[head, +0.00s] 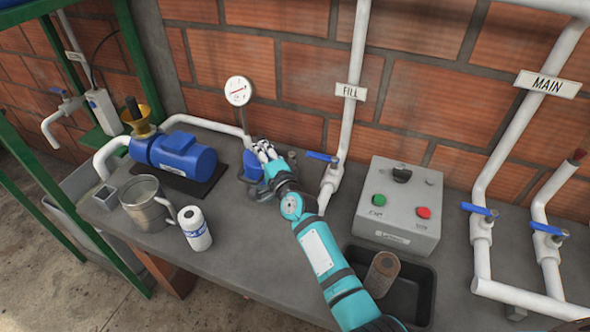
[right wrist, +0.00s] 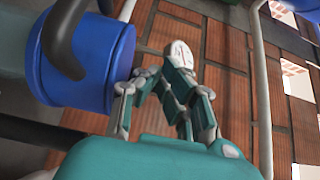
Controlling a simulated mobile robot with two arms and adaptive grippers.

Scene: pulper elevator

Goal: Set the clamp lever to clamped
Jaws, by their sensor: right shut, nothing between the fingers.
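A blue cylindrical housing (head: 250,163) stands on the bench behind and left of my right gripper, which partly hides it. In the right wrist view the blue housing (right wrist: 85,62) fills the left side, with a dark curved handle (right wrist: 65,38) in front of it. This handle may be the clamp lever; I cannot tell its setting. My right gripper (head: 264,148) is shut and empty right beside the housing. Its closed fingers (right wrist: 178,68) show in the right wrist view just right of the housing; whether they touch it is unclear. My left gripper is not in view.
A gauge (head: 238,91) is behind.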

